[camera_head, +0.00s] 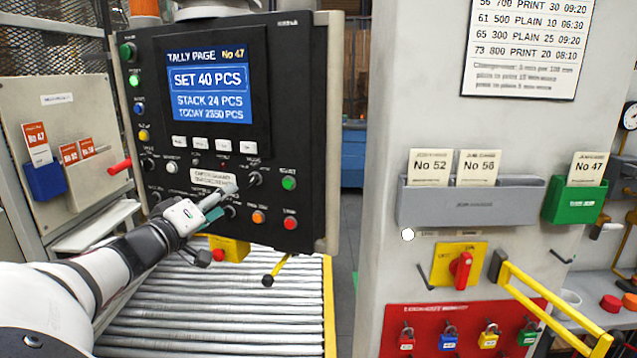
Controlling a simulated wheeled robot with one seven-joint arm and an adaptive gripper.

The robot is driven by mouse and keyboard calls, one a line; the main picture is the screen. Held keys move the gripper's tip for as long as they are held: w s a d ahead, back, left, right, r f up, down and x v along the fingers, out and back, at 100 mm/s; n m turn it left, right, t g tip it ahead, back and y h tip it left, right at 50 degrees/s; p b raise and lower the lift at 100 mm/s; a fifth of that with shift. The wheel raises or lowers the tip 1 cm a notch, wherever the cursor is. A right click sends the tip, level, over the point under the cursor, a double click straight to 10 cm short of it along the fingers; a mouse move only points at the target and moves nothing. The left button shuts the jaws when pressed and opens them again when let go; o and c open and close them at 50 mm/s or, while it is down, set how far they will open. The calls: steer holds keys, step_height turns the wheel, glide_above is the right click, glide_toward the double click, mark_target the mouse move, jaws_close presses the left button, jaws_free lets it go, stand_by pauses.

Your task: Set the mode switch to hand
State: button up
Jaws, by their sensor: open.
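The black control panel (290,130) hangs above the roller conveyor, with a lit tally screen and rows of buttons and knobs. A small black rotary knob (255,179) in the lower right part of the panel looks like the mode switch; the lettering above it is too small to read surely, and I cannot tell its setting. My gripper (231,188) reaches in from the lower left and is open, its tips just left of and slightly below this knob. I cannot tell whether they touch it. The arm and gripper hide some controls on the panel's lower left.
A green button (288,183), an orange button (259,217) and a red button (291,223) sit close right of my gripper. A yellow box (235,250) hangs below the panel, over the rollers (215,320). A grey pillar (385,130) stands right, with a yellow rail (540,290).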

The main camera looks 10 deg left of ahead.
mark_target(250, 182)
steer(key=w, duration=0.3)
steer(key=w+d+b, duration=0.1)
steer(key=w, duration=0.3)
steer(key=w+b, duration=0.1)
steer(key=w, duration=0.3)
steer(key=shift+d+f, duration=0.1)
steer(key=shift+d, duration=0.05)
steer(key=c, duration=1.1)
